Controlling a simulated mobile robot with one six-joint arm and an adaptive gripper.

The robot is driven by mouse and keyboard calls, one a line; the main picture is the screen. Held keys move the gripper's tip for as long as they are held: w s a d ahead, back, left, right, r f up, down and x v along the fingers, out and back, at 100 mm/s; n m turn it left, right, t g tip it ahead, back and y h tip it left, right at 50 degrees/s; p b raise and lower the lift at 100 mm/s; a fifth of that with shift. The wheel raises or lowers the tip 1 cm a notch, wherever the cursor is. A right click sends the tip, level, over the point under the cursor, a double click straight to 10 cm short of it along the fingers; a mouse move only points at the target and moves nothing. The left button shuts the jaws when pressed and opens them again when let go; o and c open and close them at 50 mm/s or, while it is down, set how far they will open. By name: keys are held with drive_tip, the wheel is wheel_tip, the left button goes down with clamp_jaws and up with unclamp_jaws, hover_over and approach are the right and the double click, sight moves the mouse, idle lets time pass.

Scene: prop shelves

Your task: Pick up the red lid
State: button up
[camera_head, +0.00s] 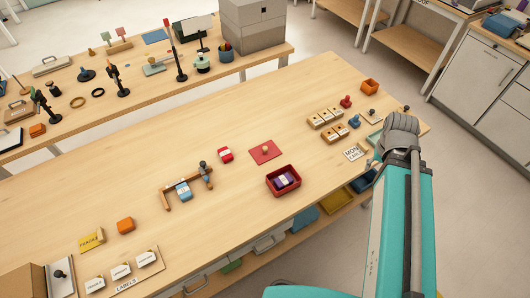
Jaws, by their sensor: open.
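A red and white block (225,155) sits just left of the lid. A wooden frame with a blue item (183,190) stands further left. Wooden trays of labelled blocks (325,118) and a red stamp (346,102) lie to the right. Bare table surrounds the lid.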

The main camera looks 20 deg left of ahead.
drive_tip(key=shift+d, duration=0.1)
drive_tip(key=shift+o, duration=1)
drive_tip(key=w+a+n, duration=0.2)
drive_tip(key=a+n, duration=0.2)
drive_tip(key=a, duration=0.9)
drive_tip(key=w+a+n, duration=0.3)
drive_tip(key=a+n, duration=0.1)
drive_tip(key=a, duration=0.9)
drive_tip(key=w+a+n+h, duration=0.1)
drive_tip(key=a+n, duration=0.3)
drive_tip(key=a, duration=1)
drive_tip(key=shift+w+r+g+p, duration=0.3)
drive_tip(key=shift+w+r+p, duration=0.15)
drive_tip(key=shift+w, duration=0.25)
drive_tip(key=shift+d+f, duration=0.1)
drive_tip(key=shift+f, duration=0.05)
drive_tip(key=b, duration=0.9)
hover_over(264, 147)
drive_tip(key=f, duration=0.8)
drive_tip(key=shift+w+a+f, duration=0.1)
drive_tip(key=shift+w+a, duration=0.1)
